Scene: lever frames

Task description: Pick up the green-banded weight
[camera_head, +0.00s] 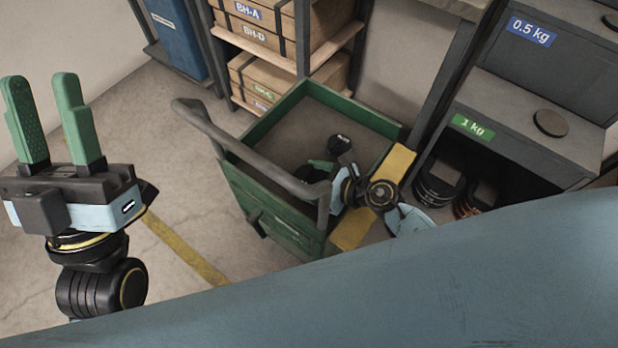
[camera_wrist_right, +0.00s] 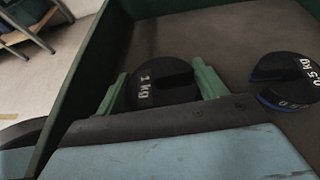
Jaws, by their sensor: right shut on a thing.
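The weight marked 1 kg (camera_wrist_right: 160,88) is a black slotted disc in the right wrist view, in the green cart (camera_head: 270,212). My right gripper (camera_wrist_right: 161,70) is shut on it, one green finger on each side. No green band shows on the side facing the camera. In the head view my right gripper (camera_head: 318,168) is low inside the cart and mostly hides this weight. A blue-banded 0.5 kg weight (camera_wrist_right: 285,80) lies to its right; it also shows in the head view (camera_head: 340,145). My left gripper (camera_head: 48,95) is open and empty, raised at the left.
The cart's dark handle (camera_head: 240,150) and green walls surround my right gripper. A grey stand at the right has a 1 kg label (camera_head: 473,127), a dark disc (camera_head: 550,123) and weights (camera_head: 438,188) underneath. Shelves with wooden boxes (camera_head: 255,35) stand behind. Floor at left is clear.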

